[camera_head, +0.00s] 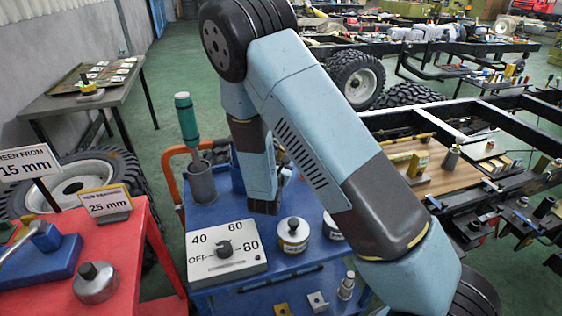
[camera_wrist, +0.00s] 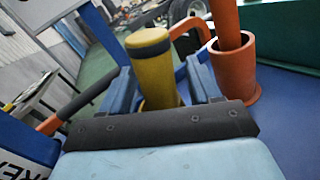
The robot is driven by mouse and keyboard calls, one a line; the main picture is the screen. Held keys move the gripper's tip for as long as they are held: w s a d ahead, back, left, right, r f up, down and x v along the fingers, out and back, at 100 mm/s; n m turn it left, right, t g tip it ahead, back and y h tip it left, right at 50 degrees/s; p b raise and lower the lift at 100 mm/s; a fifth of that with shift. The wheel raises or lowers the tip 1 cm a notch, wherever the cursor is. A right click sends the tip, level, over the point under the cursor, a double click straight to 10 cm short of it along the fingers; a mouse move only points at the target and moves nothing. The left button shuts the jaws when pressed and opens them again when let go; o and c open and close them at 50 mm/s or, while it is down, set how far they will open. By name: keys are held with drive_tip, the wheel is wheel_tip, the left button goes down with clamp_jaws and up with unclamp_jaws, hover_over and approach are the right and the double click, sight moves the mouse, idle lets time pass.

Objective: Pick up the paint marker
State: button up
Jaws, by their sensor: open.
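A yellow cylinder with a dark band near its top, which looks like the paint marker (camera_wrist: 158,82), stands upright in the wrist view. My gripper (camera_wrist: 160,84) is open, with one blue finger on each side of it. I cannot tell whether either finger touches it. Its lower end is hidden behind the gripper body. In the head view my gripper (camera_head: 268,200) points down over the blue cart top, partly covered by my own arm. The marker is not visible there.
An orange cup (camera_wrist: 240,84) holding an orange rod stands close right of the marker. On the blue cart, a grey cup (camera_head: 201,185) holds a teal-handled tool (camera_head: 188,120), and a dial box (camera_head: 226,251) and lidded tin (camera_head: 292,236) stand nearer. A red table (camera_head: 135,250) is left.

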drive_tip(key=shift+w+d, duration=0.1)
drive_tip(key=shift+w, duration=0.55)
drive_tip(key=c, duration=1.1)
